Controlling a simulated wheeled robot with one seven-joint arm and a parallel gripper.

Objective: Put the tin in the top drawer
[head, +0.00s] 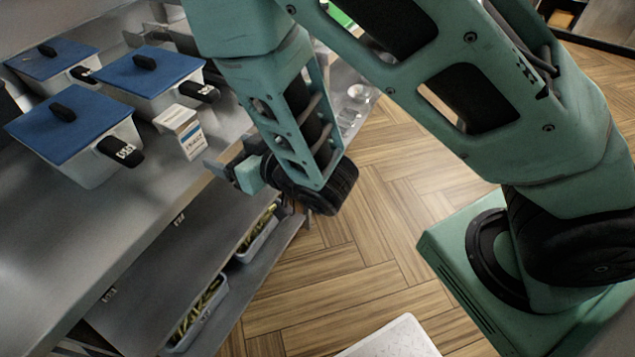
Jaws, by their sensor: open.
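My gripper (228,166) is open and empty at the counter's front edge, just right of and below the tin. A gap shows between the tin and the jaws. My arm and wrist hide part of the counter behind the gripper. A grey panel (165,262) with small pale tags lies below the counter edge; I cannot tell whether it is the top drawer.
Several pans with blue lids (75,122) and black handles crowd the counter's left side. Metal containers of green food (200,312) stand low, below the grey panel. Bare counter (60,235) lies in front of the pans. Open wooden floor (330,265) lies right of the counter.

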